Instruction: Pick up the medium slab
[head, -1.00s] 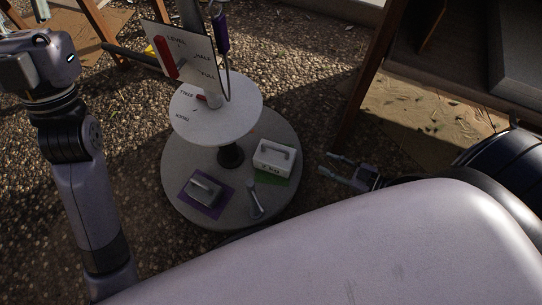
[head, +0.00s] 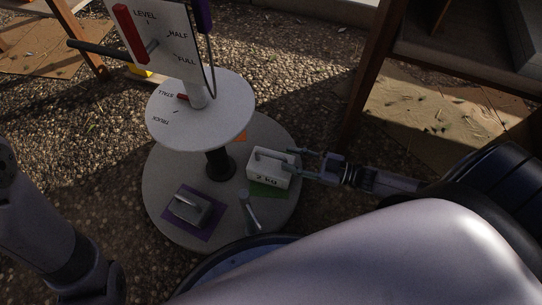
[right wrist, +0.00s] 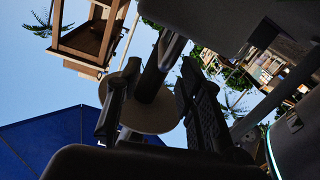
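A white block with a grey handle on top, marked "2 KG" (head: 268,176), sits on a green mat (head: 270,190) at the right side of the round grey lower table. A grey slab with a handle (head: 190,208) lies on a purple mat (head: 207,231) at the front left. My right gripper (head: 294,163) is at the right end of the white block, its fingers apart, close to the handle. I cannot tell whether they touch it. In the right wrist view its two dark fingers (right wrist: 155,112) stand apart. My left gripper is out of view.
A grey tool (head: 249,212) lies at the table's (head: 160,180) front. A white upper disc (head: 215,128) on a black post overhangs the middle, with a lever board (head: 172,50) above. An orange patch (head: 240,137) shows behind. A wooden frame (head: 372,80) stands right.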

